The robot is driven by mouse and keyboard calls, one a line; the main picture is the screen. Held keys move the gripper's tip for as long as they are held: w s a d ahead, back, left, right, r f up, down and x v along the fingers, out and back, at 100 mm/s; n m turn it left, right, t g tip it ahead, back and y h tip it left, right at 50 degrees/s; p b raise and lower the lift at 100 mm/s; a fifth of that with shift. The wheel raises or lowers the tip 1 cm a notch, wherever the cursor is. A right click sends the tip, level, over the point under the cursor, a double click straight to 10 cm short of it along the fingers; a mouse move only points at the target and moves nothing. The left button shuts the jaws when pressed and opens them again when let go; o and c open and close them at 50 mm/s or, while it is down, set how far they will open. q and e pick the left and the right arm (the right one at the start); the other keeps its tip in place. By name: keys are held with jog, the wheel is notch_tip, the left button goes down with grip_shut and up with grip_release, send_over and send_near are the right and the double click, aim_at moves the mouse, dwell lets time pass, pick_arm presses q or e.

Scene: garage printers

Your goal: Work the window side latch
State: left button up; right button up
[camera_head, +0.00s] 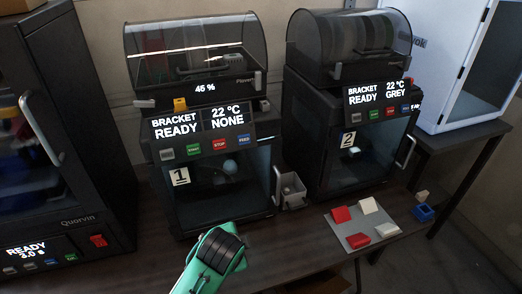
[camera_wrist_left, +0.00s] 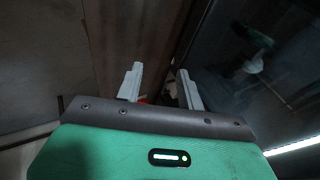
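Printer 1 (camera_head: 183,220) stands in the middle with a clear lid window on top. A pale latch-like tab (camera_head: 145,103) sits at the left of that lid's lower edge, and a grey upright one (camera_head: 257,83) at its right. I cannot tell which is the window side latch. My left arm, green with a dark joint, rises in front of printer 1; its fingers are not distinct in the head view. In the left wrist view my left gripper (camera_wrist_left: 160,86) has its two grey fingers apart, with nothing visibly held. My right gripper is not in view.
Printer 2 (camera_head: 325,170) stands to the right, with a grey plate (camera_head: 358,240) of red and white blocks before it. A blue box (camera_head: 424,213) sits at the table's right edge. A dark Quorvin machine (camera_head: 100,195) stands at left. A small grey bin (camera_head: 292,190) is beside printer 1.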

pick_arm(q)
jog(key=w+d+r+m+t, duration=0.2)
jog(key=w+d+r+m, duration=0.3)
jog(key=w+r, duration=0.15)
jog(key=m+t+y, duration=0.7)
jog(key=m+t, duration=0.1)
jog(key=m, duration=0.5)
send_near(259, 73)
jog(key=p+x, duration=0.4)
jog(key=x, duration=0.3)
jog(key=shift+s+r+p, duration=0.1)
jog(key=shift+p, duration=0.25)
jog(key=shift+x, duration=0.8)
grip_shut()
